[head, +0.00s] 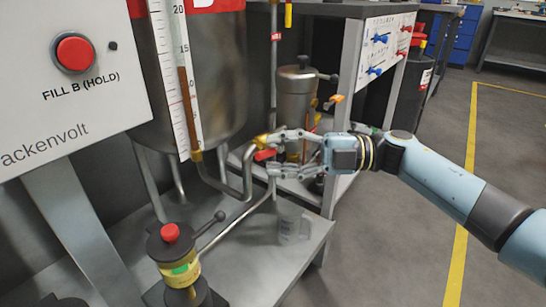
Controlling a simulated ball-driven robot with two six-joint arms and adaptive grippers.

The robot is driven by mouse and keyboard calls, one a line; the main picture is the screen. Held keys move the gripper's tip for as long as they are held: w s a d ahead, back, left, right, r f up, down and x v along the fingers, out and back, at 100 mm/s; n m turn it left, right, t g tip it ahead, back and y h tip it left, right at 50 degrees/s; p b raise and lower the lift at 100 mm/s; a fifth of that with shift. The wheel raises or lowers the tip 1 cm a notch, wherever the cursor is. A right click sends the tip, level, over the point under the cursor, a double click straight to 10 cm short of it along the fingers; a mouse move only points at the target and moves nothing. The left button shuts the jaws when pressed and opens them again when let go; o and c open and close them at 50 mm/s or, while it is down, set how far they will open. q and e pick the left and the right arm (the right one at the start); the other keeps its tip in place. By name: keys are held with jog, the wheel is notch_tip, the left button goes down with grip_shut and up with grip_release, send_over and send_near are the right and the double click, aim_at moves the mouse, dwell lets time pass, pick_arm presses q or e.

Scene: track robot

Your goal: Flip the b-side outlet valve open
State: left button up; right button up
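The valve (261,141) by the large steel tank has a brass body and a short red handle (264,155). It sits at the outlet pipe (247,176) below the tank, near the FILL B panel. My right gripper (270,155) reaches in from the right with its fingers pointing left. Its fingertips are apart, one above and one below the level of the red handle. The handle's end is close to or between the fingertips; contact cannot be told. My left gripper is not in view.
A FILL B panel with a red button (75,53) stands at the left. A hand device with a red knob (170,233) and a clear beaker (291,223) stand on the metal bench (262,262). A smaller steel vessel (297,90) is behind the gripper. Open floor lies right.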

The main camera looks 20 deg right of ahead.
jog(key=shift+w+a, duration=0.25)
jog(key=shift+a, duration=0.4)
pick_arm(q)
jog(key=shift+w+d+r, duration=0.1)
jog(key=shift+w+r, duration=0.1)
pick_arm(e)
grip_shut()
jog(key=shift+r+n+p, duration=0.1)
jog(key=shift+n+p, duration=0.2)
jog(key=shift+p, duration=0.1)
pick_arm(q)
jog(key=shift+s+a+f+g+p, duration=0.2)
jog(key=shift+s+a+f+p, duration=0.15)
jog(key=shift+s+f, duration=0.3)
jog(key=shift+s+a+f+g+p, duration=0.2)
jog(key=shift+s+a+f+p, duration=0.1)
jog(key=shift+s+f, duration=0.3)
pick_arm(e)
jog(key=shift+f+n+g+h, duration=0.3)
jog(key=shift+f+n+h, duration=0.35)
jog(key=shift+n+h, duration=0.25)
